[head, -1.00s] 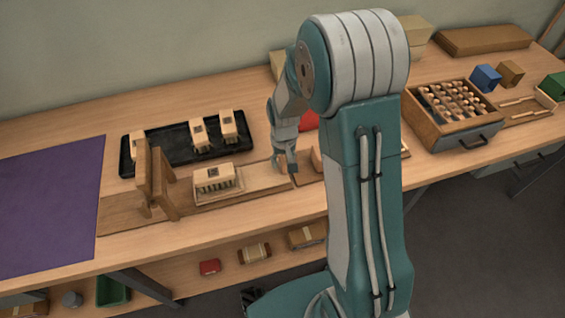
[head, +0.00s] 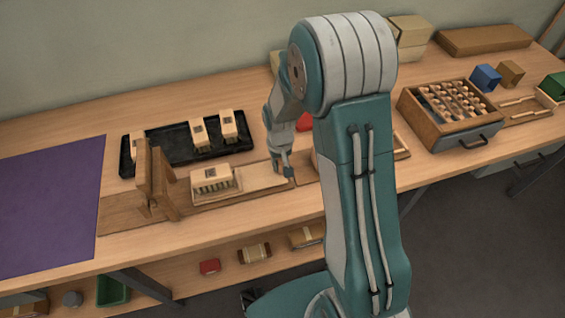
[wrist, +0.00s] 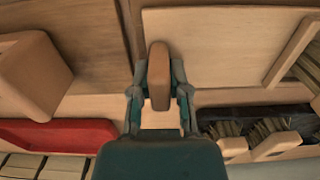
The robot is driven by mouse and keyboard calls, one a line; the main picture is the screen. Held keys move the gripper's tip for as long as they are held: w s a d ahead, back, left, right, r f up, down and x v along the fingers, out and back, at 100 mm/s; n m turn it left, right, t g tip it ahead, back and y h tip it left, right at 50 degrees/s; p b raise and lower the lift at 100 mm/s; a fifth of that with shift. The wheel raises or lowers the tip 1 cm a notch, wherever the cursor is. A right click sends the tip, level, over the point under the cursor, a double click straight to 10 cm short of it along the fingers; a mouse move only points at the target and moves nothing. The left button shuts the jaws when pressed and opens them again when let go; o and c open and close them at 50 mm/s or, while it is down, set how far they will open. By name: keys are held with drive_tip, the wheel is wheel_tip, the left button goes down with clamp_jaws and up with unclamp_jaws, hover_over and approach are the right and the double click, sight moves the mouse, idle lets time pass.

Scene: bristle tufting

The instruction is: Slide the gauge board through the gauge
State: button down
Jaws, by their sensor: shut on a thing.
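The gauge (head: 160,185) is a wooden frame with upright posts on a plank track at the left. The gauge board (head: 262,179) is a pale flat board lying on the track, right of the posts. A brush block (head: 210,178) with dark bristles sits in a low frame on the board, close to the posts. My gripper (head: 283,172) is at the board's right end. In the wrist view my gripper (wrist: 160,92) is shut on a rounded wooden handle (wrist: 159,65) at the end of the board (wrist: 215,40). The handle's foot is hidden.
A black tray (head: 177,163) with several brush blocks stands behind the track. A purple mat (head: 50,205) lies at the left. A drawer box (head: 425,125) of tufts stands at the right. A red object (wrist: 55,133) and a wooden block (wrist: 35,75) are near my gripper.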

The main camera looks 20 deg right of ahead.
sight(191, 194)
drive_tip(key=a, duration=2.6)
drive_tip(key=shift+a+f, duration=0.15)
drive_tip(key=shift+a, duration=0.1)
drive_tip(key=c, duration=0.6)
unclamp_jaws()
wheel_tip(191, 194, up, 12)
drive_tip(key=shift+a, duration=0.1)
